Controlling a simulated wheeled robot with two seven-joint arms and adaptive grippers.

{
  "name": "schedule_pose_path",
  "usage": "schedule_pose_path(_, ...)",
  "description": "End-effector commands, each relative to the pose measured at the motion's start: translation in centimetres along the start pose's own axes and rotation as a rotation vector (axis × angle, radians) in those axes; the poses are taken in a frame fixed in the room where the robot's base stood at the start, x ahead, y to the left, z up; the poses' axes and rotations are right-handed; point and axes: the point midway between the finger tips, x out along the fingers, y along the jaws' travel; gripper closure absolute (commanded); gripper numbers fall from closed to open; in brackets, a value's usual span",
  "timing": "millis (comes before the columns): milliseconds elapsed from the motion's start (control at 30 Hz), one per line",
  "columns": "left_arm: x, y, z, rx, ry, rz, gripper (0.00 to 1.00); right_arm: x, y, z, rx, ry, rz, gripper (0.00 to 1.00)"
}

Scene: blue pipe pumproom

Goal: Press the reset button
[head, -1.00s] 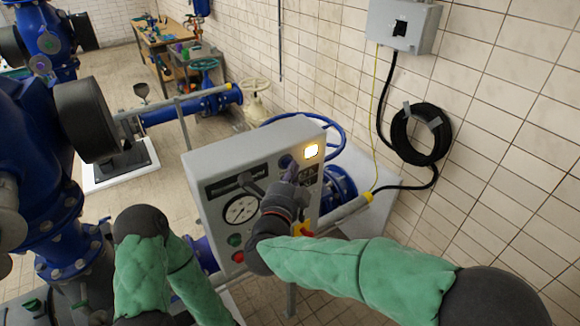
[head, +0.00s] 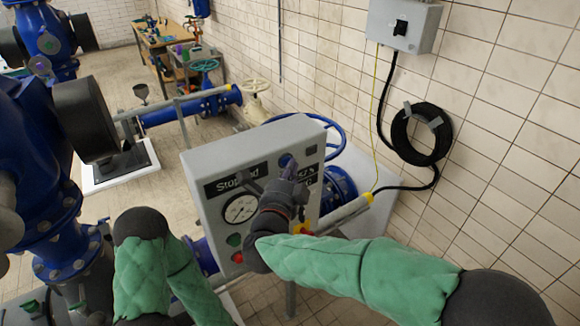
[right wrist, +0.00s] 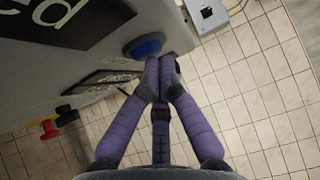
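The blue reset button (head: 286,160) is on the sloped face of a light grey control box (head: 240,160). It shows larger in the right wrist view (right wrist: 147,47). My right gripper (head: 291,172) is in front of the box with its fingers closed together and nothing seen between them. In the right wrist view its purple fingertips (right wrist: 160,62) are at the button's lower right edge and overlap it in the picture. I cannot tell whether they touch it or whether it is pushed in. My left gripper is out of view.
The box carries a partly covered "Stop…" label (head: 226,186), a gauge (head: 240,208), an unlit square lamp (head: 311,151), green (head: 234,240) and red (head: 237,256) buttons. Blue pipework (head: 45,215) stands left. A tiled wall with a cable coil (head: 421,134) is right.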

Motion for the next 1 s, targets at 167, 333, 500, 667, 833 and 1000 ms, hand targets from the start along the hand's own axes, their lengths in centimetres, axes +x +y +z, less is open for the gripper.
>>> schedule_pose_path(167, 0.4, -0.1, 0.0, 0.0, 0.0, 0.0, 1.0, -0.3, 0.0, -0.2, 0.0, -0.002, -0.001, 1.0)
schedule_pose_path(333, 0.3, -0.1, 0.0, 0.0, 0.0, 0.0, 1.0, -0.3, 0.0, -0.2, 0.0, -0.002, 0.0, 1.0)
schedule_pose_path(500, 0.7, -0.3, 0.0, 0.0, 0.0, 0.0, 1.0, -0.9, 0.1, -0.8, 0.001, -0.002, -0.001, 1.0)
schedule_pose_path(667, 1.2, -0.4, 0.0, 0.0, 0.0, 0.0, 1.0, -1.9, 0.1, -1.9, 0.001, -0.001, 0.0, 1.0)
schedule_pose_path(833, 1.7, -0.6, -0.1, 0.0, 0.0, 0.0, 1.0, -2.9, 0.1, -2.9, 0.001, -0.001, -0.001, 1.0)
schedule_pose_path(1000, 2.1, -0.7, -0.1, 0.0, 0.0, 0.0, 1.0, -3.9, 0.1, -3.9, 0.001, -0.001, -0.001, 1.0)
